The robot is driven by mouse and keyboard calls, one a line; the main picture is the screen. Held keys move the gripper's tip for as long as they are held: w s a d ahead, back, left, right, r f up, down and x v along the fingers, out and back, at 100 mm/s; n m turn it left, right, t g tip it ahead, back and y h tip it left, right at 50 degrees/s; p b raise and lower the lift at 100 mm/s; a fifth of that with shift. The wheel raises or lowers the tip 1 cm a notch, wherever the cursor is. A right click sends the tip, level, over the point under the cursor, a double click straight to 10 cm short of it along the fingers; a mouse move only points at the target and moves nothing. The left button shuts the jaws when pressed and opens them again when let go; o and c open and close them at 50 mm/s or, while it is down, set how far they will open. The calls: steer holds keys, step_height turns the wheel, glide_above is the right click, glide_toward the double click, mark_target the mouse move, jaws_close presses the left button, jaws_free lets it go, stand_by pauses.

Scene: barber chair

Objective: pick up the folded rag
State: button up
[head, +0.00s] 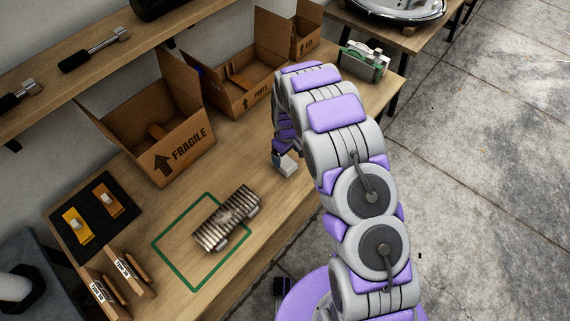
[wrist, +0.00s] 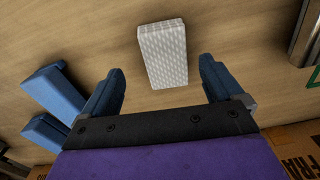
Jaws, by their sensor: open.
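The folded rag (wrist: 162,53) is a white, textured, flat rectangle lying on the wooden bench. In the wrist view it lies ahead of my gripper (wrist: 161,70), roughly centred between the two blue fingers, which stand apart with bare wood on either side of the rag. The fingers do not appear to touch it. In the head view the rag (head: 287,164) is near the bench's front edge, just below my gripper (head: 284,146), whose fingers are mostly hidden by the arm.
A ribbed metal part (head: 227,217) lies across a green outlined square (head: 172,262) on the bench. Open cardboard boxes (head: 178,150) line the back. A green-and-white device (head: 363,62) stands at the far right end. A shelf (head: 85,70) with tools overhangs at upper left.

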mark_target(284, 161)
steer(key=f, duration=0.2)
steer(key=a+f+b, duration=0.1)
steer(key=f, duration=0.1)
steer(key=shift+s+f, duration=0.1)
steer(key=shift+f, duration=0.2)
steer(key=shift+f+b, duration=0.25)
steer(key=shift+b, duration=0.05)
steer(key=shift+d+r, duration=0.1)
steer(key=shift+d, duration=0.05)
steer(key=shift+c, duration=0.3)
steer(key=c, duration=1)
